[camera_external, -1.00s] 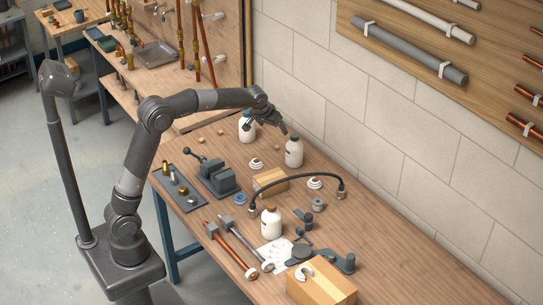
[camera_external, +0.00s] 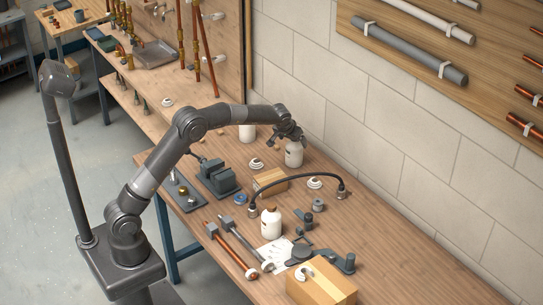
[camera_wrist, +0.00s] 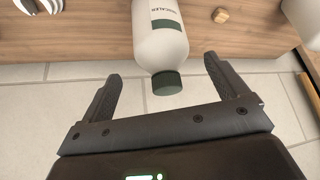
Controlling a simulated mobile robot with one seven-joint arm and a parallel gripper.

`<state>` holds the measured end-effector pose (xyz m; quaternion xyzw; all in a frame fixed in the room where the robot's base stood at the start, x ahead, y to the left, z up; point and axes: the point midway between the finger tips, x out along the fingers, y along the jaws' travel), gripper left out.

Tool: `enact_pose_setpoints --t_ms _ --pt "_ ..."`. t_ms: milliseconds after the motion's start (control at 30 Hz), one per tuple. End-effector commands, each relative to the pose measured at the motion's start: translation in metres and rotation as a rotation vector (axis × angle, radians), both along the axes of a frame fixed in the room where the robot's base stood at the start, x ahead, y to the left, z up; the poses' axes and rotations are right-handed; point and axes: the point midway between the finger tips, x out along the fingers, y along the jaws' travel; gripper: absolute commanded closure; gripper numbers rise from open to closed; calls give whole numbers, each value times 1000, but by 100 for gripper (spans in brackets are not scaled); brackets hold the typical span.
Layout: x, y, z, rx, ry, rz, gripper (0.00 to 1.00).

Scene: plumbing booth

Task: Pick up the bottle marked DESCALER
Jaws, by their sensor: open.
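The white bottle marked DESCALER (camera_wrist: 162,42) has a dark green cap and fills the upper middle of the wrist view. It stands upright near the back of the bench, and its body (camera_external: 294,155) shows under my gripper in the external view. My gripper (camera_external: 291,138) is at the top of this bottle. In the wrist view my gripper (camera_wrist: 160,75) is open, with a finger on either side of the cap and gaps between. Two similar white bottles stand on the bench, one behind to the left (camera_external: 247,132) and one nearer the front (camera_external: 270,223); their labels are not readable.
A cardboard box (camera_external: 270,181), a white tape roll (camera_external: 256,163) and a vise (camera_external: 217,177) are near the bottle. A black curved hose (camera_external: 300,178) arches in front. The block wall (camera_external: 340,110) stands close behind. The bench's right part is clear.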

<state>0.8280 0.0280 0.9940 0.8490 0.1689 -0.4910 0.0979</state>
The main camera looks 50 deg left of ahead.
Motion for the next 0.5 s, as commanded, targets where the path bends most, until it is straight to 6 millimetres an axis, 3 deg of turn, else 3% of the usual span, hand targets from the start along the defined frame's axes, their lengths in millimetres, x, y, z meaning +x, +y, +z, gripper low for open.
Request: enact_pose_setpoints --t_ms 300,500 --pt "14 10 -40 0 2 0 9" --pt "16 11 -44 0 1 0 9"
